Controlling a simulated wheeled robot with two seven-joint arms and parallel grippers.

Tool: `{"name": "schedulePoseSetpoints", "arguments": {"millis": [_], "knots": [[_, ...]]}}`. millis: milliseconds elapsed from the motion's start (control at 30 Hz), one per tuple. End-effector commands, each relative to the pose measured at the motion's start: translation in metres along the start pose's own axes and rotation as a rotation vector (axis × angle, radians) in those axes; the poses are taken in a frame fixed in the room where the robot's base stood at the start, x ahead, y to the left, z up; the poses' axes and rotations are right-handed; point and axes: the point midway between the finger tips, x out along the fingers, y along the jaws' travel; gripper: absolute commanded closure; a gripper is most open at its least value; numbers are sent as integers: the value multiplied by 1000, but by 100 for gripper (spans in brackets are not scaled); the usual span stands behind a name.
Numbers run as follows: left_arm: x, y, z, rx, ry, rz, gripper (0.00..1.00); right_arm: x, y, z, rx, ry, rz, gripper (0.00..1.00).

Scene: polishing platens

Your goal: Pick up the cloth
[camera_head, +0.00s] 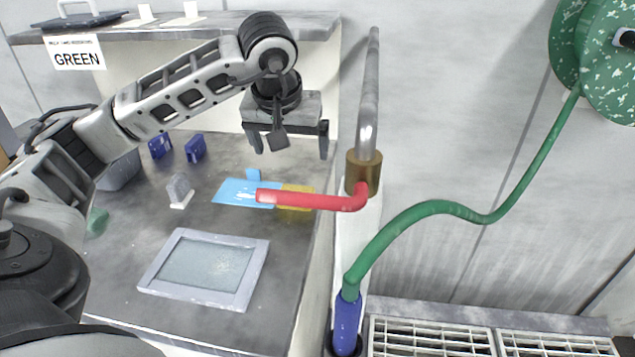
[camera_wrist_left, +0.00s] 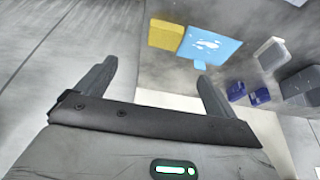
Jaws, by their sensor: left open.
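A flat light-blue piece (camera_head: 232,191) with a white mark lies on the grey bench top, with a small tab at its back edge. A yellow piece (camera_head: 297,199) adjoins it on the right; I cannot tell whether they are one cloth or two. The red handle hides part of both in the head view. In the left wrist view the blue piece (camera_wrist_left: 209,48) and the yellow piece (camera_wrist_left: 166,36) lie beyond the fingertips. My left gripper (camera_head: 289,148) is open and empty, with its fingers pointing down above and behind the pieces. My right gripper is not in view.
A red handle (camera_head: 310,201) on a vertical pipe (camera_head: 368,100) juts over the bench's right edge. A grey framed tray (camera_head: 205,268) lies in front. A grey block (camera_head: 180,189) and two dark-blue blocks (camera_head: 195,148) stand left. A green hose (camera_head: 440,207) hangs right.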

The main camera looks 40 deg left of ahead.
Motion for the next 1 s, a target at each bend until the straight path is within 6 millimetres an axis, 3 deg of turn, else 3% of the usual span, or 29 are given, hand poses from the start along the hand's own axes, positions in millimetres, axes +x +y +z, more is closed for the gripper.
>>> {"name": "schedulePoseSetpoints", "arguments": {"millis": [400, 767, 1000], "knots": [[81, -1, 2, 0, -6, -2, 6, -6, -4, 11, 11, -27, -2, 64], [114, -3, 0, -1, -5, -2, 6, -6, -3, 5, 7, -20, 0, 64], [148, -6, -1, -1, -5, 0, 6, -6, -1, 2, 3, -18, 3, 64]]}}
